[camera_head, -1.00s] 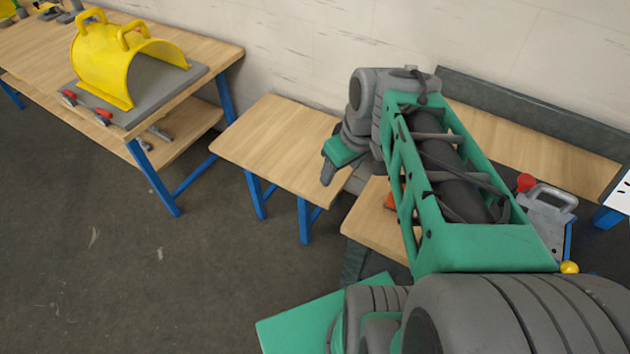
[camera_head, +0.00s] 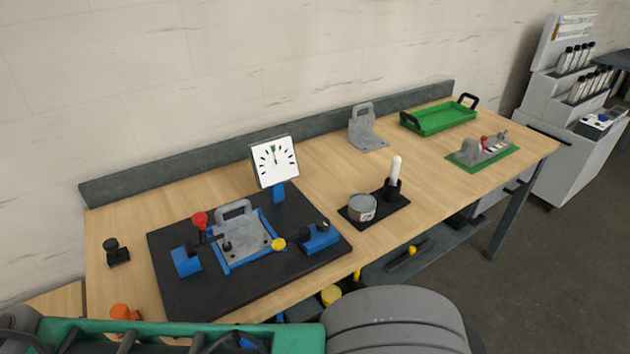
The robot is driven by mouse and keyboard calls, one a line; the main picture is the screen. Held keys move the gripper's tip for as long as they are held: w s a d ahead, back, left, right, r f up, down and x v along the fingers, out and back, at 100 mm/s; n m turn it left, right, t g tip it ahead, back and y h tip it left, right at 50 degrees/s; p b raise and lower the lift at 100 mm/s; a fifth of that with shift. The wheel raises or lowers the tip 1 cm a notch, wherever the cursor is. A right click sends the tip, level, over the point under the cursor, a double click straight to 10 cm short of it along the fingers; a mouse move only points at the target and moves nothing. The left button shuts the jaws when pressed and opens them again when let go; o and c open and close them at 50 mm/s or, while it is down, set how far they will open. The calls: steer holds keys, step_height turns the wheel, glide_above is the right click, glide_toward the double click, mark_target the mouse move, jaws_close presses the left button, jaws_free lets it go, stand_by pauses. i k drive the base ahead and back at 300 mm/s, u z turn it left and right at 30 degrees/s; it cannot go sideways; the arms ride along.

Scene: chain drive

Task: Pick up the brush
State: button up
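What looks like the brush (camera_head: 396,174) stands upright in a black holder (camera_head: 393,190), with a pale, rounded upper part showing. Its lower part is hidden in the holder. The holder stands on a small black mat (camera_head: 386,217) on the wooden workbench, beside a round grey tin (camera_head: 362,207). My green and grey arm crosses the bottom of the view, in front of the bench. My gripper is out of view.
Left of the brush, a black plate (camera_head: 182,296) carries a blue-framed fixture and a dial gauge (camera_head: 274,162). Behind stands a grey handled bracket (camera_head: 366,128). A green tray (camera_head: 438,118) and a small green-based fixture (camera_head: 483,153) are to the right. Bare wood (camera_head: 428,177) lies right of the brush.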

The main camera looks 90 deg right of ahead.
mark_target(395, 172)
steer(key=k, duration=0.2)
steer(key=u, duration=1.2)
steer(key=i, duration=0.8)
steer(key=z, duration=4.9)
steer(key=i, duration=0.5)
steer(key=z, duration=0.1)
